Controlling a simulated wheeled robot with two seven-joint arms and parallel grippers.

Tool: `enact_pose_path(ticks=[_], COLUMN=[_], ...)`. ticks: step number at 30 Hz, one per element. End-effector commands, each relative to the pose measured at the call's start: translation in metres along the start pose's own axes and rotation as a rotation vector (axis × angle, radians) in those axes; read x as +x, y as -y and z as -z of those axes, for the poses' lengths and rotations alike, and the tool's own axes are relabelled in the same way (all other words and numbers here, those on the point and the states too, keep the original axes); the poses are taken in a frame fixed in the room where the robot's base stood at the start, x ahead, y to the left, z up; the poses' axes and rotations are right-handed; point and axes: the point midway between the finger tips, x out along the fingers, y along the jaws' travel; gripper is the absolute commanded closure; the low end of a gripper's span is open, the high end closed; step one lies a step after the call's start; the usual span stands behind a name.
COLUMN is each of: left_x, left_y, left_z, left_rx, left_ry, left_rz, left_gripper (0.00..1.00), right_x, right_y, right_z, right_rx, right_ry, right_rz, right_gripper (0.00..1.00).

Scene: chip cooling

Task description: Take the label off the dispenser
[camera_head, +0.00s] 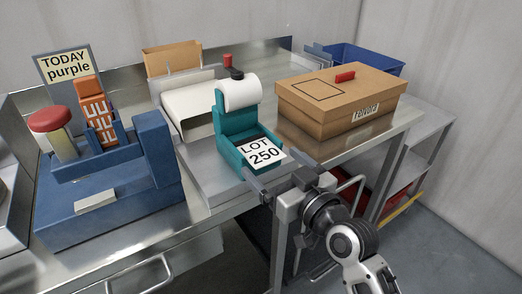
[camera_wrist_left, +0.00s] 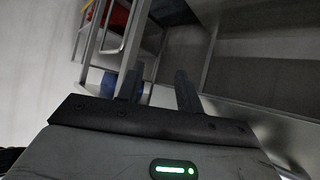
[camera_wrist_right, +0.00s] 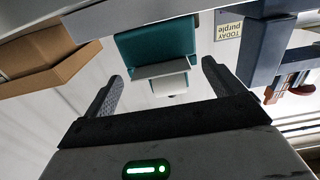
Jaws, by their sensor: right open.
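The teal dispenser (camera_head: 233,125) stands at the front of the bench with a white paper roll (camera_head: 241,93) on top. The white label (camera_head: 262,153), printed LOT 250, sticks out at its front. My right gripper (camera_head: 268,164) is open, its fingers on either side of the label's front end; I cannot tell whether they touch it. The dispenser (camera_wrist_right: 157,40) also shows upside down beyond the open fingers in the right wrist view. My left gripper (camera_wrist_left: 156,76) is open and empty in its wrist view, facing the rack, and is outside the head view.
A brown carton (camera_head: 340,98) with a red piece on its lid stands right of the dispenser. A blue fixture (camera_head: 110,185) with an orange packet (camera_head: 94,112) and a red-topped button stands left. A sign (camera_head: 66,66) reads TODAY purple. A blue bin (camera_head: 365,58) is behind.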

Motion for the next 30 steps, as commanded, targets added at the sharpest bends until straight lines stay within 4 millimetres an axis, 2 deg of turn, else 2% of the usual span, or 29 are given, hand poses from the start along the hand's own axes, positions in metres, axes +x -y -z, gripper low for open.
enact_pose_path(ticks=[2,3,6,8,22,26,29,30], left_x=[0.0,0.0,0.0,0.0,-0.001,-0.002,-0.003,-0.004], left_y=[0.0,0.0,0.0,0.0,0.0,0.0,0.0,0.0], left_z=[0.0,0.0,0.0,0.001,0.006,0.007,0.008,0.009], left_rx=[0.001,0.002,0.003,0.003,0.003,0.005,0.006,0.008], left_ry=[0.0,0.0,-0.001,-0.002,-0.012,-0.012,-0.01,-0.008], left_rz=[0.0,0.0,-0.001,-0.001,-0.001,-0.001,0.0,0.001], left_gripper=[0.64,0.64,0.64,0.64,0.64,0.64,0.64,0.64], right_x=[0.0,0.0,-0.001,-0.001,-0.001,-0.001,0.0,-0.008], right_y=[0.0,0.0,0.0,0.0,0.0,0.0,0.0,0.003], right_z=[0.0,0.0,0.0,0.0,0.005,0.018,0.036,0.042], right_rx=[0.0,0.0,0.001,0.001,0.001,0.001,-0.001,0.0], right_ry=[0.0,0.0,0.0,0.0,-0.001,-0.003,-0.005,-0.004], right_rz=[0.0,0.0,0.0,0.0,0.0,0.0,0.0,0.0], right_gripper=[0.07,0.13,0.41,0.55,0.55,0.55,0.55,0.55])
